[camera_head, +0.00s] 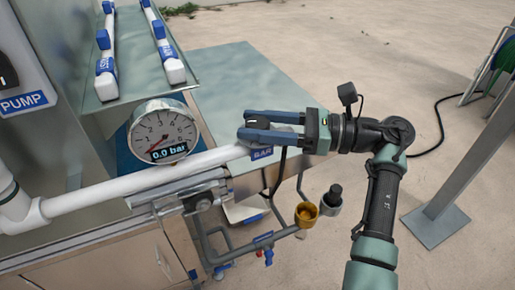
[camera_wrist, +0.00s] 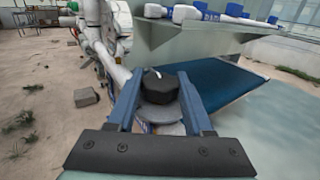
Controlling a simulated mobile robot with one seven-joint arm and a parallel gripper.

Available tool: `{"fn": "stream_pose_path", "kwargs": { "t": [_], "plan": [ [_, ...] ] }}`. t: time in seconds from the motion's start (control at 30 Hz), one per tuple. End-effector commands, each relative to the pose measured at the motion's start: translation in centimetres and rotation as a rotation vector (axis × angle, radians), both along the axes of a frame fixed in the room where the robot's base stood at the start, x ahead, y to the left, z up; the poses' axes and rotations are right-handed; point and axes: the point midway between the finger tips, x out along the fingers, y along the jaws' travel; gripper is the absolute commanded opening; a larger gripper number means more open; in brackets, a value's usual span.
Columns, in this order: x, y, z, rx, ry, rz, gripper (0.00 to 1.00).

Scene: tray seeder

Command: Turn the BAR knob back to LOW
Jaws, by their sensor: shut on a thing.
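My gripper (camera_head: 268,128) is shut on the BAR knob at the right end of the white pipe. In the wrist view the black knob (camera_wrist: 159,87) sits between the two blue fingers, with a white mark on its top. It is mostly hidden by the fingers in the head view. The blue BAR label (camera_head: 262,153) shows just below the fingers. The round pressure gauge (camera_head: 162,130) left of the knob has a scale and a display reading 0.0 bar. I cannot tell the knob's exact setting, as no LOW mark is legible.
A white pipe (camera_head: 120,189) runs left from the knob. A blue PUMP panel (camera_head: 25,100) is at the far left. A shelf (camera_head: 140,72) with white and blue bars stands above the gauge. Brass and grey cups (camera_head: 306,213) hang below my gripper. A metal post (camera_head: 470,150) stands at the right.

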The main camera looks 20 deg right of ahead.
Motion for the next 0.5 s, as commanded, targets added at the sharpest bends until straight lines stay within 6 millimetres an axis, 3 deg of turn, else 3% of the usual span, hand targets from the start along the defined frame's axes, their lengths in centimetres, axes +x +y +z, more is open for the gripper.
{"fn": "stream_pose_path", "kwargs": {
  "t": [0.03, 0.5],
  "plan": [
    [0.03, -0.08, -0.96, -0.001, -0.002, 0.028, 0.00],
    [0.02, 0.01, -0.50, 0.001, 0.001, 0.221, 0.00]
  ]
}}
